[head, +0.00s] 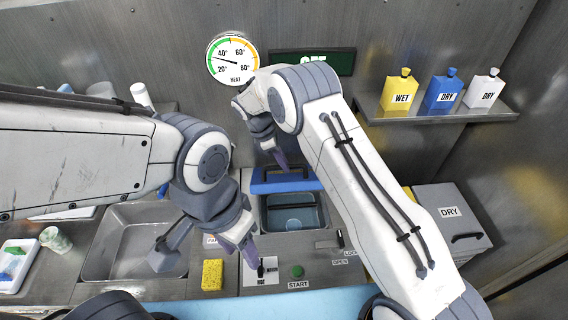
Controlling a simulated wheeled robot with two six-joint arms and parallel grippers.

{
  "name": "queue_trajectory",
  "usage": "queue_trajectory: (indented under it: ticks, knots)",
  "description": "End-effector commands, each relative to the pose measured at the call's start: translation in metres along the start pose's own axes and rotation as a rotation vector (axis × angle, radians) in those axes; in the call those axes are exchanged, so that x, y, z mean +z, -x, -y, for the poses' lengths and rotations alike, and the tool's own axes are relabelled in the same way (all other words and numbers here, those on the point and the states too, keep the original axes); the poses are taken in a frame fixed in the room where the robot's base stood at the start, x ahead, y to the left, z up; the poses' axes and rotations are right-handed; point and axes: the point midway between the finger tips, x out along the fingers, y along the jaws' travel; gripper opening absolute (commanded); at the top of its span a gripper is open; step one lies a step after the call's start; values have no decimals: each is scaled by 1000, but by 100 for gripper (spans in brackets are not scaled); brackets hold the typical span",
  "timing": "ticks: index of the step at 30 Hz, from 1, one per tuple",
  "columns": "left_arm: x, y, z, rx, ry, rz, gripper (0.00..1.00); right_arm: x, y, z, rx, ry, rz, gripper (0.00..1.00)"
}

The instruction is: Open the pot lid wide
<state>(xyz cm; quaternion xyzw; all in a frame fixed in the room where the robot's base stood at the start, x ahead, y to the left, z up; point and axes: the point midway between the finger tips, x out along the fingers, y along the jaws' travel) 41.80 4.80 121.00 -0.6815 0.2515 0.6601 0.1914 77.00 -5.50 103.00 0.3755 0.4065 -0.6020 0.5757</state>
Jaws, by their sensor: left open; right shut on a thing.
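The blue pot lid (285,186) stands raised at the back edge of the square pot opening (291,221) in the counter. The inside of the pot shows below it. My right gripper (280,160) reaches down from behind and is shut on the lid at its upper edge; its fingers partly hide the contact. My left gripper (255,258) is open, low over the HOT switch plate (256,284), left of and nearer than the pot. I cannot tell whether it touches the small black lever there.
A sink (128,215), a yellow sponge (212,274) and a green START button (297,271) lie around the counter. A lever marked LOCK and OPEN (340,240) is right of the pot. A heat dial (233,58) and a flask shelf (440,114) are behind.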

Motion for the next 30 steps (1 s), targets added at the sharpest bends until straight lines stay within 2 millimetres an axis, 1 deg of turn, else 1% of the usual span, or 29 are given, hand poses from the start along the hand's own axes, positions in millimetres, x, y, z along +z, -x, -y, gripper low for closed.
queue_trajectory:
  ticks: [1, 2, 3, 5, 6, 14, 17, 20, 25, 30]
  knots:
    - [0, -1, 0, 0, 0, 0, 50, 0, -3, -5, 16, -1, -4, 0]
    - [0, -1, 0, 0, 0, 0, 50, 0, -3, -5, 16, -1, -4, 0]
    - [0, -1, 0, 0, 0, 0, 50, 0, -3, -5, 16, -1, -4, 24]
    - [0, -1, 0, 0, 0, 0, 50, 0, -3, -5, 15, -1, -4, 46]
    - [0, -1, 0, 0, 0, 0, 50, -1, -3, -5, 14, 0, -4, 50]
    - [0, -1, 0, 0, 0, 0, 50, -2, -1, -3, 12, 2, -5, 50]
    - [0, -3, 0, 0, 0, 0, 50, -3, 3, -3, 14, 2, -5, 50]
    - [0, -10, 1, 0, 1, 0, 50, -4, 15, -4, 16, 1, -6, 50]
    - [1, -23, 2, 0, 3, 0, 50, -3, 48, -3, 18, 0, -8, 50]
    - [2, -31, 2, 0, 5, 0, 50, -2, 80, -2, 17, 1, -7, 50]
